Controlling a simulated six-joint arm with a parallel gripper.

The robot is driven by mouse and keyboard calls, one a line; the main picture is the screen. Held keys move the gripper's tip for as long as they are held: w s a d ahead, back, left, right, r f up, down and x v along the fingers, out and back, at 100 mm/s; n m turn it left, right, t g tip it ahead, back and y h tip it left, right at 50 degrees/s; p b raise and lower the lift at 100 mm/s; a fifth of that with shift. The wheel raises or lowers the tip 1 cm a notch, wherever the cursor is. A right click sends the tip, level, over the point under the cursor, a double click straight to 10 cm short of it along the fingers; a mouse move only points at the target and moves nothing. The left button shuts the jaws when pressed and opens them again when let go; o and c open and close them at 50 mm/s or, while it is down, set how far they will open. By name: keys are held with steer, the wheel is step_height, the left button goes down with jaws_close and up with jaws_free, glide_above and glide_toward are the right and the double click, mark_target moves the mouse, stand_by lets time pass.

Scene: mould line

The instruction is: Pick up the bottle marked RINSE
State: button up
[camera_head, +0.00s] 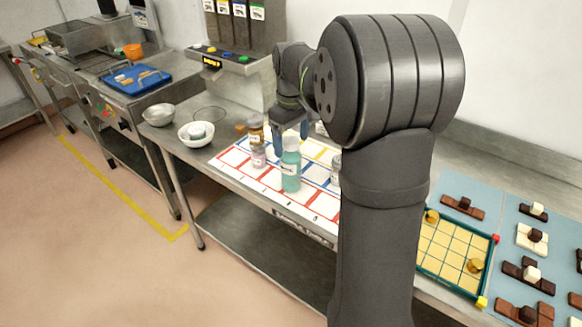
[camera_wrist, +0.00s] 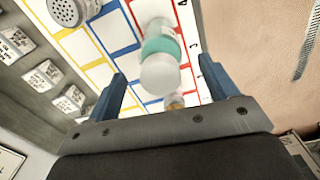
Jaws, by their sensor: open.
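A teal bottle (camera_head: 291,168) with a pale cap and a white label stands upright on the white gridded mat. Its label is too small to read. My gripper (camera_head: 290,131) is open, low over the mat, beside or just behind that bottle's top. In the wrist view, a bottle with a pale cap and a teal band (camera_wrist: 160,62) shows between the blue fingers of my gripper (camera_wrist: 162,68). I cannot tell how far beyond the fingertips it is. A brown bottle (camera_head: 256,131) and a small pinkish bottle (camera_head: 258,157) stand left of the teal one.
A grey-lidded shaker or jar (camera_head: 335,168) stands right of the teal bottle, partly behind my arm; a perforated metal top (camera_wrist: 66,10) shows in the wrist view. Bowls (camera_head: 196,134) stand at left. A yellow gridded tray (camera_head: 449,232) and chocolate pieces lie at right.

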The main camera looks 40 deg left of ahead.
mark_target(290, 155)
steer(key=shift+a+f, duration=0.15)
steer(key=shift+f, duration=1.3)
steer(key=shift+a+f, duration=0.1)
steer(key=shift+f, duration=1.3)
steer(key=c, duration=1.3)
steer(key=shift+r, duration=0.1)
